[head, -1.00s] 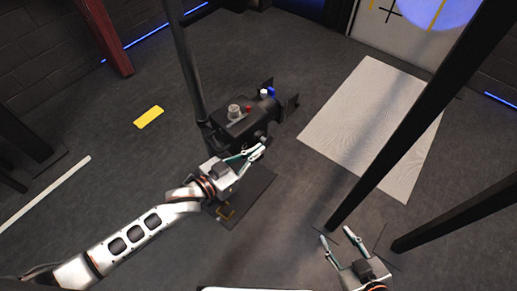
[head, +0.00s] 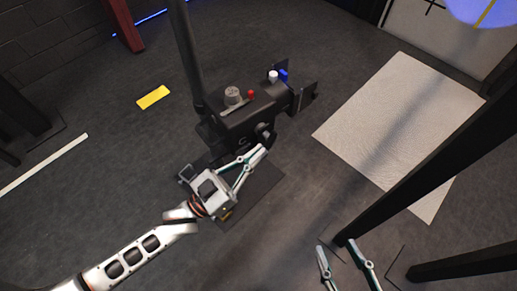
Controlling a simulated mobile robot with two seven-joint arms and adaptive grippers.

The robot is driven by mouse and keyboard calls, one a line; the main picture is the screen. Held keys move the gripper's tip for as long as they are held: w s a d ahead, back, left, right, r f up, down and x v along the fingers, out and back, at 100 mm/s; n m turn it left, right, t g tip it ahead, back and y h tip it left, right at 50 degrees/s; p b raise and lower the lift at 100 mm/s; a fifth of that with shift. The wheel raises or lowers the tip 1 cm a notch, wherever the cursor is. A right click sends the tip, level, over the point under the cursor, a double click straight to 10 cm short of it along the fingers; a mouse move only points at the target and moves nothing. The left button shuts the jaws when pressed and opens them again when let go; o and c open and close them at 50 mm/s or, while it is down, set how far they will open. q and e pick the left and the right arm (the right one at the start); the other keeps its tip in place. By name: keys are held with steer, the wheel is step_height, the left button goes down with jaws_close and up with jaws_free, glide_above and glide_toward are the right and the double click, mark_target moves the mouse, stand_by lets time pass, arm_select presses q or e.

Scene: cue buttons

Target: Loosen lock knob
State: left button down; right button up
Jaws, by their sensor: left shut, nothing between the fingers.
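A black lamp-like device (head: 215,128) stands on a black post. A dark round knob (head: 264,130) sits on its near side. On top are a grey ribbed knob (head: 233,94), a red button (head: 251,94) and a white knob (head: 273,76); I cannot tell for sure which one is the lock knob. My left gripper (head: 263,151) is shut and empty, its tips just below the side knob in the picture; contact cannot be told. My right gripper (head: 335,245) is open and empty at the lower right, away from the device.
Black flaps (head: 304,94) stick out at the device's right end, beside a blue part (head: 284,76). A dark slanting post (head: 430,175) stands at the right near my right gripper. A pale mat (head: 400,130) and a yellow strip (head: 153,97) lie on the floor.

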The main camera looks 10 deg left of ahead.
arm_select(q)
steer(key=shift+w+d+f, duration=0.15)
steer(key=shift+f, duration=0.15)
steer(key=shift+w+d+f, duration=0.25)
steer(key=shift+f, duration=0.05)
steer(key=shift+w+d+f, duration=0.3)
steer(key=shift+f, duration=0.1)
arm_select(e)
steer(key=shift+s+a+f, duration=0.1)
steer(key=shift+s+a, duration=0.05)
steer(key=shift+a, duration=0.15)
arm_select(q)
steer(key=shift+w+d+f, duration=0.1)
steer(key=shift+w+d, duration=0.05)
